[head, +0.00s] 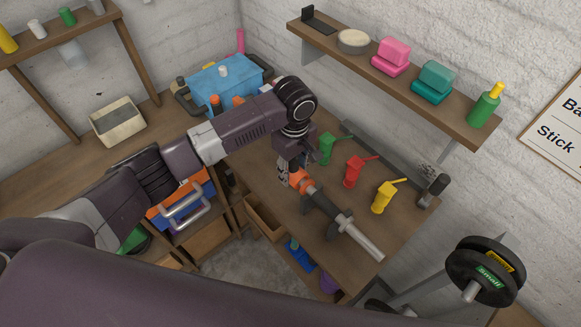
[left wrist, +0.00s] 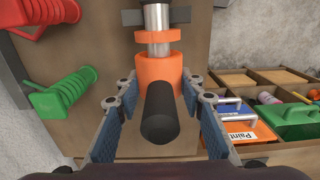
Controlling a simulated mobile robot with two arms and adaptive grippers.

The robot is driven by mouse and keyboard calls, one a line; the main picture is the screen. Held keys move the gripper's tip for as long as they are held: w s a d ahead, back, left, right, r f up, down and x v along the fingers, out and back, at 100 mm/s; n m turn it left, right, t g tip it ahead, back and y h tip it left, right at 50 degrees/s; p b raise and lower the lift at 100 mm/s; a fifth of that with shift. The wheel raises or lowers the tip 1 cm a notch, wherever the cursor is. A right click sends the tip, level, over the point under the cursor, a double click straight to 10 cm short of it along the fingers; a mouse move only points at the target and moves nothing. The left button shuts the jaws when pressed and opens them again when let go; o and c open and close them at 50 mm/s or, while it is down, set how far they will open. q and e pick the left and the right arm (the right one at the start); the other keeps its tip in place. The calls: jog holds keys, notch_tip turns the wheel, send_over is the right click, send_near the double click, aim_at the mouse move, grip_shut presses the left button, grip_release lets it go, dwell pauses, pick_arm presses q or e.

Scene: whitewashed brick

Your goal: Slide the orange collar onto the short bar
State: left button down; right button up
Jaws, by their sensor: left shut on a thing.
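The short bar (head: 362,238) is silver and lies on a dark stand (head: 327,213) on the workbench, pointing to the lower right. The orange collar (head: 305,186) is at its upper-left end, in line with it. In the left wrist view the collar (left wrist: 160,70) has a wide body and a thinner ring, with silver bar (left wrist: 158,18) showing between them, so it looks to be around the bar. A dark rounded piece (left wrist: 160,118) points at the camera; I cannot tell what it belongs to. My left gripper (left wrist: 158,92) is shut on the collar, a finger on each side. My right gripper is not in view.
A shelf (head: 400,88) hangs above. A weight rack (head: 487,270) is at the right. A blue toolbox (head: 222,83) is at the far left end.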

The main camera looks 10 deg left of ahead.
aim_at(297, 158)
pick_arm(q)
jog(key=shift+s+d, duration=0.4)
jog(key=shift+d, duration=0.05)
jog(key=c, duration=1.2)
grip_release()
jog(key=shift+r, duration=0.15)
notch_tip(297, 158, up, 12)
jog(key=shift+f, duration=0.15)
